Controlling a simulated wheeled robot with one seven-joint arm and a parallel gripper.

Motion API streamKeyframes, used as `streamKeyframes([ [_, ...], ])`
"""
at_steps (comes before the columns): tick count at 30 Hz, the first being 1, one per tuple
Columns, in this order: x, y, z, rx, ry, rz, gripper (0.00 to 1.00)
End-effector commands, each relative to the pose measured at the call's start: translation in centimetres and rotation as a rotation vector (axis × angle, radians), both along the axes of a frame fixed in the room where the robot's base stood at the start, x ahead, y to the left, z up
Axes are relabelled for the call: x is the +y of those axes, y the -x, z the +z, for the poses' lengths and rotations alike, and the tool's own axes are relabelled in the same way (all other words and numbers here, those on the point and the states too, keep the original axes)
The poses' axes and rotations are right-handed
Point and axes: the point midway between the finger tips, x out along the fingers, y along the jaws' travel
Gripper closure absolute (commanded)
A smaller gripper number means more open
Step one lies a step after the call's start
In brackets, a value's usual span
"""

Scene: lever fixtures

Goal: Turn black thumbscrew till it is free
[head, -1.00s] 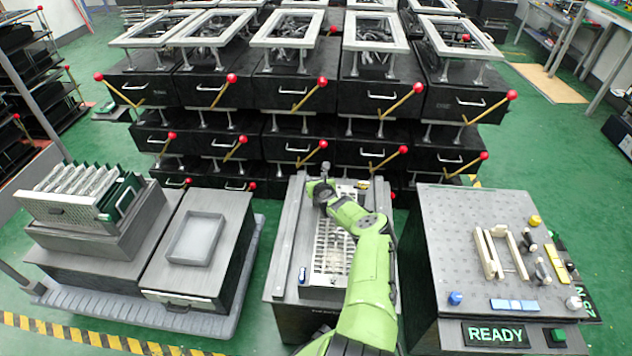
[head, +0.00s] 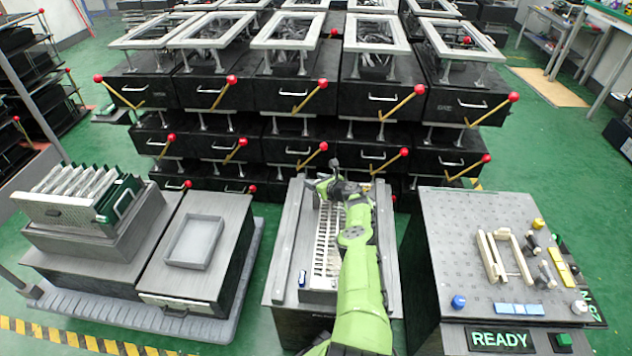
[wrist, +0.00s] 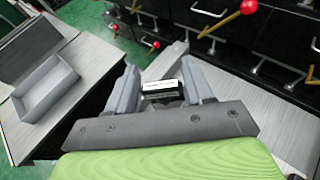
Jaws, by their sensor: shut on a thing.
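In the wrist view, the two grey fingers of my gripper (wrist: 162,88) are closed on a small dark piece with a white face. It fits the black thumbscrew (wrist: 163,97), but its shape is mostly hidden between the fingers. In the head view, my gripper (head: 322,188) is at the far end of the middle bench (head: 283,245), above the end of a pale slotted rack (head: 324,240). The thumbscrew cannot be made out there. My green arm covers the right part of the rack.
A grey tray (head: 194,242) and a rack of boards (head: 80,195) stand on the left. The right bench (head: 450,240) carries a pale frame, knobs and a READY sign (head: 498,339). Black drawer units with red-knobbed levers (head: 322,146) stand close behind my gripper.

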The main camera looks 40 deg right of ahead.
Motion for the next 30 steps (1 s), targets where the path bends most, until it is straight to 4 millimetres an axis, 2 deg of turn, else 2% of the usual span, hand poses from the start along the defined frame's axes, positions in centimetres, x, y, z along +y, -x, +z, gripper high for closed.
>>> streamKeyframes([
  [11,0.0,0.1,0.0,-0.001,-0.001,0.004,0.79],
  [12,0.0,0.1,0.0,0.000,-0.002,0.003,0.45],
  [16,0.0,0.1,0.0,0.001,-0.003,0.003,0.28],
  [25,0.0,0.2,0.0,0.001,-0.004,0.003,0.28],
  [30,0.1,1.3,0.8,0.005,-0.005,0.002,0.28],
])
